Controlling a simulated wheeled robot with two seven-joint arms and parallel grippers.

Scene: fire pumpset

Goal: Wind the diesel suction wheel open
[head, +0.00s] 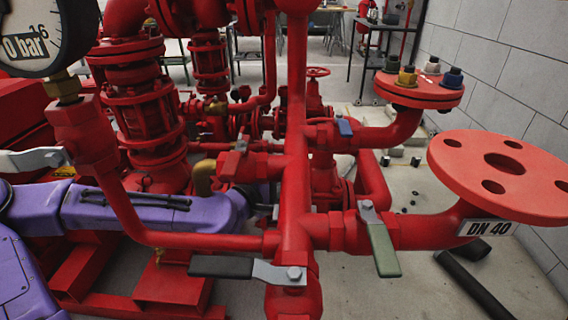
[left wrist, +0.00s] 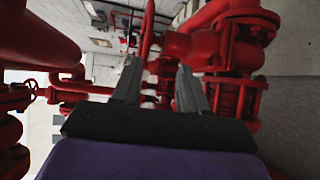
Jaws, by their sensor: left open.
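In the left wrist view my left gripper (left wrist: 160,67) is open, with its two grey fingers apart. A thin red curved rim (left wrist: 147,30), which looks like a handwheel seen edge-on, lies beyond the fingertips near the left finger. I cannot tell whether it touches that finger. In the head view my purple left arm reaches from the left behind the red pipes, and its gripper is mostly hidden by the vertical pipe. A small red handwheel (head: 317,72) shows farther back. I cannot tell which wheel is the diesel suction wheel. My right gripper is not in view.
A red vertical pipe (head: 295,130) with lever valves stands close in front. A DN 40 flange (head: 470,165) juts out at right, with a bolted flange (head: 400,90) behind it. A pressure gauge (head: 40,35) is at upper left.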

